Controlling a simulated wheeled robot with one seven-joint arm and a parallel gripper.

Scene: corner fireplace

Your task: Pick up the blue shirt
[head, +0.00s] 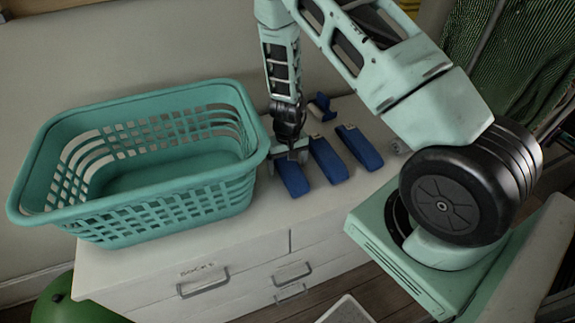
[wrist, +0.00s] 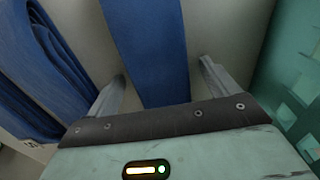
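Several folded blue cloth pieces lie on the white dresser top, and I cannot tell which is the shirt. The nearest to the basket is a narrow folded blue piece (head: 293,179); it also shows in the wrist view (wrist: 150,50). A second blue piece (head: 328,160) lies beside it and shows at the left of the wrist view (wrist: 35,70). A third blue piece (head: 360,148) lies further right. My gripper (head: 291,156) points down over the nearest piece. In the wrist view its fingers (wrist: 162,75) are spread, one on each side of that piece, with gaps between.
A teal laundry basket (head: 150,205) stands close on the left of my gripper; its wall shows at the right of the wrist view (wrist: 292,85). A smaller blue item (head: 321,108) lies behind. The dresser (head: 245,240) has drawers with handles. A green round object (head: 65,303) is at lower left.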

